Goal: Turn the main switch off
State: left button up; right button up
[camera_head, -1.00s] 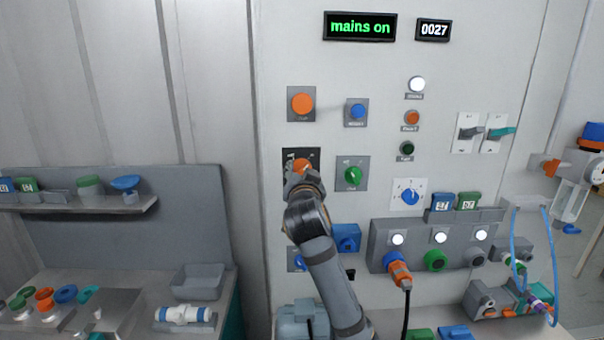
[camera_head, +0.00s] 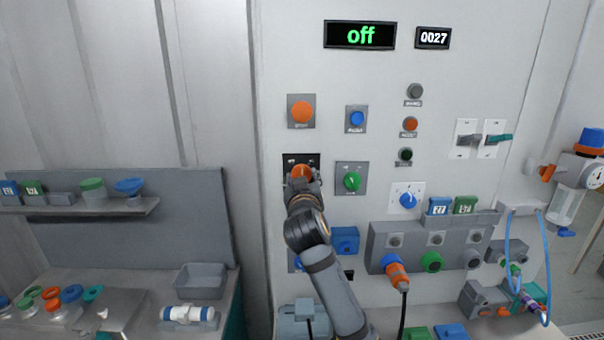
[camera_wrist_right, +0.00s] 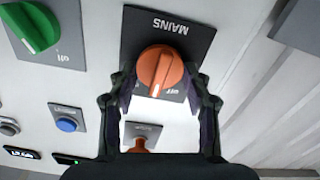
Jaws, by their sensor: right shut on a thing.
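The main switch is an orange rotary knob (camera_wrist_right: 160,71) on a black plate marked MAINS (camera_wrist_right: 170,24) in the right wrist view. In the head view the knob (camera_head: 301,171) shows just above my right gripper (camera_head: 302,180). My right gripper (camera_wrist_right: 160,92) has a finger on each side of the knob and is shut on it. My left gripper is not in view.
An orange button (camera_head: 302,111) sits above the main switch, and a green knob (camera_head: 352,181) is close to its right. A blue button (camera_head: 357,118) and a blue knob (camera_head: 408,200) are further right. A shelf (camera_head: 80,207) stands at left.

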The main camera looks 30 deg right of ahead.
jog(key=shift+n+p, duration=2.75)
jog(key=shift+n, duration=1.45)
jog(key=o, duration=1.2)
jog(key=shift+c, duration=0.2)
jog(key=v, duration=0.7)
jog(key=shift+s+a, duration=0.2)
jog(key=shift+s, duration=0.05)
